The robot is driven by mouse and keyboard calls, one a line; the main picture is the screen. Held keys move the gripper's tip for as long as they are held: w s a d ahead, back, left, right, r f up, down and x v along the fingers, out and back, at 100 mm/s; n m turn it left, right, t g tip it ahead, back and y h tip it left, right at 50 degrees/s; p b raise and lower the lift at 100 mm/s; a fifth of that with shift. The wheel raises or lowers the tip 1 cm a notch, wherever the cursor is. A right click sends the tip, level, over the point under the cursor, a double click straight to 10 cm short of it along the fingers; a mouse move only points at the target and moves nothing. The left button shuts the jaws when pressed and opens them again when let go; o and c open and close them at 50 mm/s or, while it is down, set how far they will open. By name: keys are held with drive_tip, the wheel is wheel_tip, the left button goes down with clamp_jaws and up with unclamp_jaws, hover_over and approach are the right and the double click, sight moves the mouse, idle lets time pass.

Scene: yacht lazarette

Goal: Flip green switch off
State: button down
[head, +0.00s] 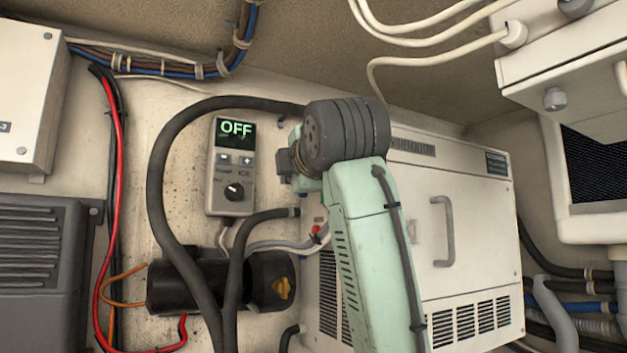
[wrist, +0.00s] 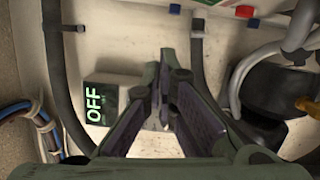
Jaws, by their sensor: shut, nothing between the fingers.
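I cannot make out a green switch for certain in either view. A grey control box (head: 215,195) on the wall has a lit display (head: 233,131) reading OFF in green, two small buttons and a black dial (head: 234,191). The display also shows in the wrist view (wrist: 95,105), left of my fingers. My gripper (wrist: 168,80) is shut and empty, its fingers in front of the wall by the box. In the head view my wrist and arm hide most of the gripper. A small red part (head: 316,229) shows beside my arm; red (wrist: 244,12) and blue (wrist: 196,23) parts show in the wrist view.
A thick black hose (head: 155,190) loops around the control box. A black cylindrical pump (head: 200,285) lies below it. A white cabinet with a handle (head: 442,230) stands right, behind my arm. A grey vented unit (head: 35,270) and red cable (head: 115,190) are left.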

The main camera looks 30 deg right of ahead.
drive_tip(key=b+v, duration=0.2)
drive_tip(key=v, duration=0.6)
drive_tip(key=shift+s+r, duration=0.2)
drive_tip(key=shift+s, duration=0.3)
drive_tip(key=shift+s+d, duration=0.1)
